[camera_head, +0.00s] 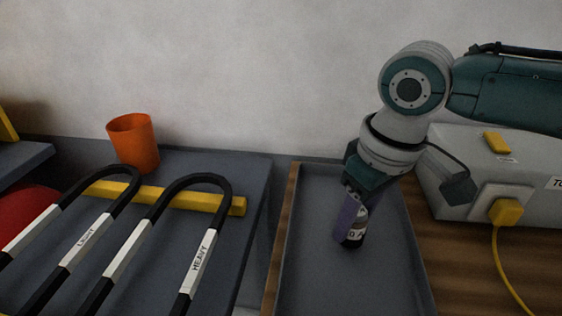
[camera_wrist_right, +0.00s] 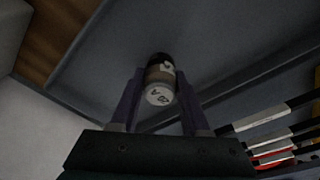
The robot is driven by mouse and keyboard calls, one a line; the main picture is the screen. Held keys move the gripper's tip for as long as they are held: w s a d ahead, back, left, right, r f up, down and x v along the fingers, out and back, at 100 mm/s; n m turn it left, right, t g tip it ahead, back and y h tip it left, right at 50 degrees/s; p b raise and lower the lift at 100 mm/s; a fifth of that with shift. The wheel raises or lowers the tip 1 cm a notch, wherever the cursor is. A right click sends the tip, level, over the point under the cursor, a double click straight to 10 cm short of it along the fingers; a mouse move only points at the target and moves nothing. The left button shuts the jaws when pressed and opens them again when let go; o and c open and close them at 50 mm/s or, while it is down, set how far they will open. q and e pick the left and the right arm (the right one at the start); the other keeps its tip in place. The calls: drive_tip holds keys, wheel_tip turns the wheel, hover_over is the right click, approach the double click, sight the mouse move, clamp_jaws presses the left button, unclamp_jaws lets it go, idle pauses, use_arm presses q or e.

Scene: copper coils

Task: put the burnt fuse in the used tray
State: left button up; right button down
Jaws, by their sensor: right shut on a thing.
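The burnt fuse (camera_head: 355,236) is a small cylinder with a dark band and a pale end, held tilted at the tips of my right gripper (camera_head: 351,217). In the right wrist view the fuse (camera_wrist_right: 160,80) sits between the two purple fingers of the gripper (camera_wrist_right: 158,95), with lettering on its pale end. My right gripper is shut on it. Below is a grey tray (camera_head: 310,265) with a low rim; no label on it shows. I cannot tell whether the fuse touches the tray floor. My left gripper is not in view.
Left of the tray, black and white U-shaped handles marked "LIGHT" and "HEAVY" (camera_head: 200,262) lean on a yellow bar (camera_head: 215,202). An orange cup (camera_head: 134,142) stands behind. A grey box (camera_head: 460,170) with a yellow plug (camera_head: 506,211) and cable is at right. The tray floor looks clear.

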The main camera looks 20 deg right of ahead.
drive_tip(key=shift+f, duration=0.1)
drive_tip(key=shift+c, duration=1.9)
unclamp_jaws()
